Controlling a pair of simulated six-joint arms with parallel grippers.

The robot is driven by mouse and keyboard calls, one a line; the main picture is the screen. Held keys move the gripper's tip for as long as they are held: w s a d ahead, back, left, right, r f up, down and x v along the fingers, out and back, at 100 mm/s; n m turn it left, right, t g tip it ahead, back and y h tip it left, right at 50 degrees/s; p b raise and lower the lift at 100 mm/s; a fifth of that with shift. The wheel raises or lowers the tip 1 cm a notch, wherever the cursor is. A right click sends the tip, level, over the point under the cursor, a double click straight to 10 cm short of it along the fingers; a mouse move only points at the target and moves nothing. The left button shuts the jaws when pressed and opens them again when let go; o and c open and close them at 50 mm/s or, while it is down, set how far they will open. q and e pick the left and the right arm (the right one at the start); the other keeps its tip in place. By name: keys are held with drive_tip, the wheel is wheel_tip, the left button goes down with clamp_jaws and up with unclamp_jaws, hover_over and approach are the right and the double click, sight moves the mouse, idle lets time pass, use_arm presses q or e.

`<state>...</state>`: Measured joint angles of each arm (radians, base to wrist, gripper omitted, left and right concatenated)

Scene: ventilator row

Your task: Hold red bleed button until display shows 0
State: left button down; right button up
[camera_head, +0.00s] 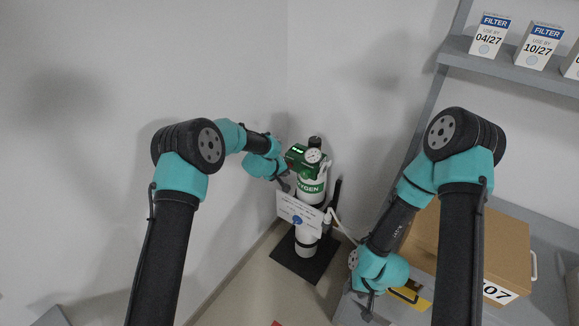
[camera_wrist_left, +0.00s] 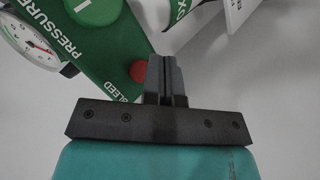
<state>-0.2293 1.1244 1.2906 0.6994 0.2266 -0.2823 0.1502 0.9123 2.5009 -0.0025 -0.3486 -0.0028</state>
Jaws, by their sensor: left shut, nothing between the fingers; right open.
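The oxygen cylinder (camera_head: 310,188) stands upright in the corner with a green regulator head (camera_head: 297,160) on top. The head carries a round gauge (camera_head: 313,155) and a small display with lit green characters, too small to read. In the left wrist view the red bleed button (camera_wrist_left: 138,72) sits on the green panel (camera_wrist_left: 108,50), beside the word BLEED. My left gripper (camera_wrist_left: 166,62) is shut and empty, its fingertips just right of the button; I cannot tell whether they touch it. It also shows in the head view (camera_head: 285,185). My right gripper (camera_head: 370,300) is open, low at the right, away from the cylinder.
A white tag (camera_head: 299,213) hangs on the cylinder's front. The cylinder stands on a dark base plate (camera_head: 304,262). A cardboard box (camera_head: 480,245) is on the right bench. Filter boxes (camera_head: 490,36) stand on the grey shelf (camera_head: 510,68) at upper right.

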use_arm(q)
drive_tip(key=shift+w+d, duration=0.1)
idle(0.7)
drive_tip(key=shift+w+d, duration=0.15)
drive_tip(key=shift+w, duration=0.1)
drive_tip(key=shift+w+d, duration=0.2)
drive_tip(key=shift+w, duration=0.05)
idle(3.1)
drive_tip(key=shift+s+a, duration=0.45)
drive_tip(key=shift+s, duration=0.15)
idle(0.4)
drive_tip(key=s+a, duration=0.1)
drive_tip(key=s, duration=0.1)
drive_tip(key=s+a, duration=0.2)
idle(0.5)
idle(0.3)
